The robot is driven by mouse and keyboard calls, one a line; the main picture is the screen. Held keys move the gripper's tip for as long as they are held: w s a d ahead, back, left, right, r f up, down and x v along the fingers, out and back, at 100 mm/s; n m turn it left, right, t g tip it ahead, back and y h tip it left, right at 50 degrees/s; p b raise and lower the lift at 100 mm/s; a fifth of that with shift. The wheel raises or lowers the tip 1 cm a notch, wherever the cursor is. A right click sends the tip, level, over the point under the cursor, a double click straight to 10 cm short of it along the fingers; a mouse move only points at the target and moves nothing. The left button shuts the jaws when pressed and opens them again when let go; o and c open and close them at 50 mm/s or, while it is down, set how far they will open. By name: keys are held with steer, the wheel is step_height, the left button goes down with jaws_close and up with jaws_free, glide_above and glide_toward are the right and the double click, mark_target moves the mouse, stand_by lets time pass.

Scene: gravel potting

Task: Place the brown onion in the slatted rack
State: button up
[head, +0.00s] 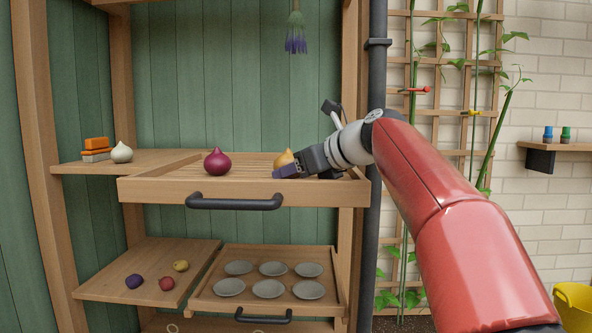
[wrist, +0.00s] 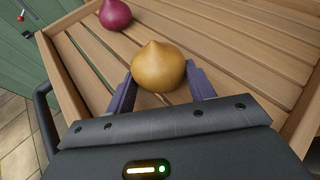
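The brown onion (wrist: 158,68) is upright between the two fingers of my gripper (wrist: 160,80) in the wrist view. A finger lies against each side of it, with no clear gap. In the head view the onion (head: 283,159) is partly hidden behind my gripper (head: 288,171). The slatted rack (head: 240,190) is a wooden pull-out tray with a dark handle. The onion is over the right part of its slats; I cannot tell whether it touches them. The rack's slats (wrist: 235,50) also fill much of the wrist view.
A red onion (head: 217,162) sits on the rack's left part. A white onion (head: 121,152) and orange blocks (head: 97,144) are on the shelf at left. Below are a tray of grey dishes (head: 269,289) and a board with small vegetables (head: 166,284). A post (head: 377,100) stands right of the rack.

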steer(key=o, duration=0.4)
steer(key=shift+r, duration=0.2)
steer(key=v, duration=1.2)
steer(key=shift+p, duration=0.4)
steer(key=shift+d, duration=0.1)
